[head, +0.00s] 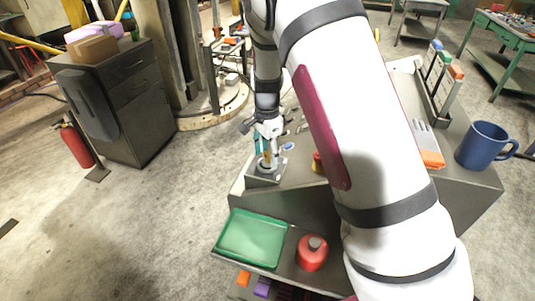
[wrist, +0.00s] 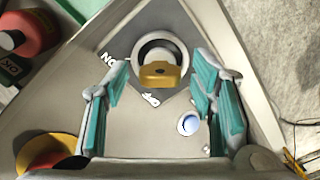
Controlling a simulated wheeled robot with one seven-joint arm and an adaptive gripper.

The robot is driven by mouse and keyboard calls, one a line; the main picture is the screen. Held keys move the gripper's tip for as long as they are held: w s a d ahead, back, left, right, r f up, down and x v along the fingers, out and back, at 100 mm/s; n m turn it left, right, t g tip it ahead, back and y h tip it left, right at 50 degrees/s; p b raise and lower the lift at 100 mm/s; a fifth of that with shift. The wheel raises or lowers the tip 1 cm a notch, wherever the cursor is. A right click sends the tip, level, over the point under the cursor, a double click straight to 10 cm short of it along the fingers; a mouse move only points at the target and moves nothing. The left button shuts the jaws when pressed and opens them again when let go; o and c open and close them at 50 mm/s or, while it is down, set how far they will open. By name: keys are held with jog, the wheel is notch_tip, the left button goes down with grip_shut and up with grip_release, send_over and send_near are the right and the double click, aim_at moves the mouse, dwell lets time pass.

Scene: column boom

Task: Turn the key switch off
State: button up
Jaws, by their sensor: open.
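The key switch has a yellow key (wrist: 160,74) in a round pale collar (wrist: 160,47) on a dark plate with white lettering in the wrist view. Lettering shows at the left and just below the key, seen turned and partly covered. The switch sits on a grey box (head: 264,179) at the desk's left corner in the head view. My gripper (head: 267,150) is above it, pointing down. In the wrist view my gripper (wrist: 161,88) is open, with one teal-padded finger on each side of the key and a gap to both. I cannot tell which position the key marks.
A blue-white button (wrist: 188,124) is close to the right finger. A red bottle (wrist: 28,28) and a yellow-red object (wrist: 48,157) stand at the left. A green tray (head: 252,238) and red canister (head: 312,252) lie on the lower shelf. A blue mug (head: 482,146) is far right.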

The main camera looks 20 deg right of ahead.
jog(key=shift+f, duration=0.35)
jog(key=c, duration=1.1)
jog(key=shift+c, duration=0.2)
